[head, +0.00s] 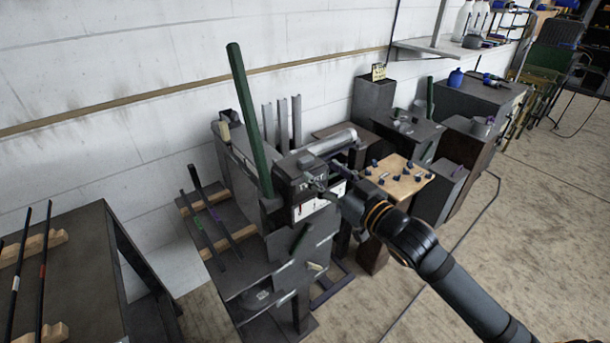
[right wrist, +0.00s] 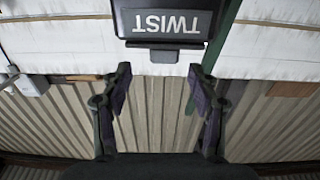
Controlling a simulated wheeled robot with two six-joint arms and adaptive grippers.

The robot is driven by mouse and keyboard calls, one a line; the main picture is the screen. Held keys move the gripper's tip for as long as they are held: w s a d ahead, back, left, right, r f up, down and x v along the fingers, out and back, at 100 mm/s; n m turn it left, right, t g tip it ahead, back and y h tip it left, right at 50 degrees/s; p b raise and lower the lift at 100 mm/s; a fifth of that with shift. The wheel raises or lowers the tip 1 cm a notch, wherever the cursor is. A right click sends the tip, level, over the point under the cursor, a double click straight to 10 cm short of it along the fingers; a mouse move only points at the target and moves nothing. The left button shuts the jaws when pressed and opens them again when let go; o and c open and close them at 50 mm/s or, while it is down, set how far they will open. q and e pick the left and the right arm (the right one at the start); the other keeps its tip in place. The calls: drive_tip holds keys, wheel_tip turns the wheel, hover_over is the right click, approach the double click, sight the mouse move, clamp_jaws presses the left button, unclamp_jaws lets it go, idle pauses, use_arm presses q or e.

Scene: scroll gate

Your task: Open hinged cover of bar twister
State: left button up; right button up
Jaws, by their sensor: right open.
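The bar twister (head: 300,245) is the dark grey machine in the middle of the head view, with a tall green lever (head: 250,120) rising from it. In the right wrist view a dark cover (right wrist: 168,20) marked TWIST appears upside down at the top, with a small grey tab (right wrist: 165,54) on its edge. The cover looks shut, though its hinge is not visible. My right gripper (head: 325,187) is open and empty in front of the machine's upper part. In the right wrist view its fingers (right wrist: 160,75) stand apart, either side of the tab and short of it.
A wooden board (head: 400,180) with several small dark pieces lies right of the machine. Dark cabinets (head: 480,98) line the wall behind. A dark bench (head: 70,245) with bars on wooden blocks stands at left. The floor (head: 540,220) at right is mostly clear.

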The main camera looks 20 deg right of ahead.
sight(308, 162)
drive_tip(key=x, duration=0.6)
drive_tip(key=shift+s+a+r, duration=0.1)
drive_tip(key=shift+a+r, duration=0.15)
drive_tip(key=shift+a, duration=0.05)
drive_tip(key=shift+w+a+f, duration=0.1)
drive_tip(key=shift+w+a, duration=0.1)
drive_tip(key=shift+w, duration=0.25)
clamp_jaws()
